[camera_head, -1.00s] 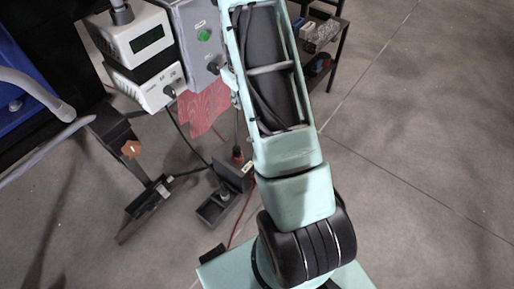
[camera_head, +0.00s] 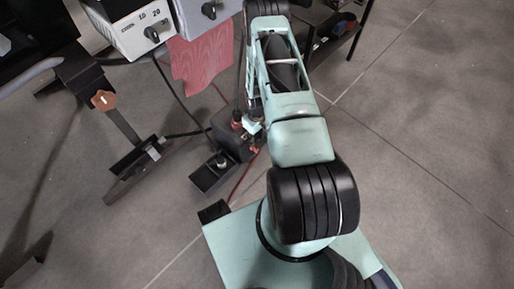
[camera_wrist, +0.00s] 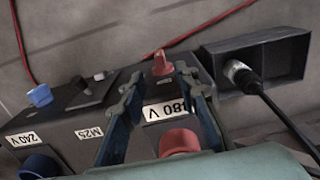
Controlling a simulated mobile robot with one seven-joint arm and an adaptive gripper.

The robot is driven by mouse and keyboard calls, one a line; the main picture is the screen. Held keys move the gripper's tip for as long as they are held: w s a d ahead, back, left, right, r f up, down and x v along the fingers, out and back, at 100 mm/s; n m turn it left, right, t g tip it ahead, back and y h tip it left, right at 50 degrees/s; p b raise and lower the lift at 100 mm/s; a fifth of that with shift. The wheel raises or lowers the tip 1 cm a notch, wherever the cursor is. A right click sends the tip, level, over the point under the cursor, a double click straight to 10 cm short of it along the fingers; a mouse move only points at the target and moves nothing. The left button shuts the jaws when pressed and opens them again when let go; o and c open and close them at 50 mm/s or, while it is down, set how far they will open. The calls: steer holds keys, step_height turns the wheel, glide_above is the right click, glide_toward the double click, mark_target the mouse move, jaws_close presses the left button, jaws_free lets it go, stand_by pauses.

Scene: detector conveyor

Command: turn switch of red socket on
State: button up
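The socket box (camera_wrist: 75,125) fills the lower left of the wrist view. Its red switch (camera_wrist: 162,64) stands above the 380 V label, and the red socket (camera_wrist: 180,142) is below the label, partly hidden by my gripper. My gripper (camera_wrist: 157,77) is open, with one finger on each side of the red switch. The switch shows between the fingertips; I cannot tell whether they touch it. In the head view, the dark box (camera_head: 228,140) is on the floor left of my arm, with my gripper (camera_head: 252,130) at its right side.
A blue switch (camera_wrist: 40,95) and blue socket (camera_wrist: 40,165) are at the box's left. A black tray (camera_wrist: 285,60) with a cable plug (camera_wrist: 240,75) lies right of it. Red cable (camera_wrist: 205,35) runs behind. A footed stand (camera_head: 130,165) is at the left.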

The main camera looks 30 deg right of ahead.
mark_target(256, 147)
step_height(256, 147, down, 9)
steer(key=b, duration=0.3)
steer(key=shift+r, duration=0.15)
jaws_close()
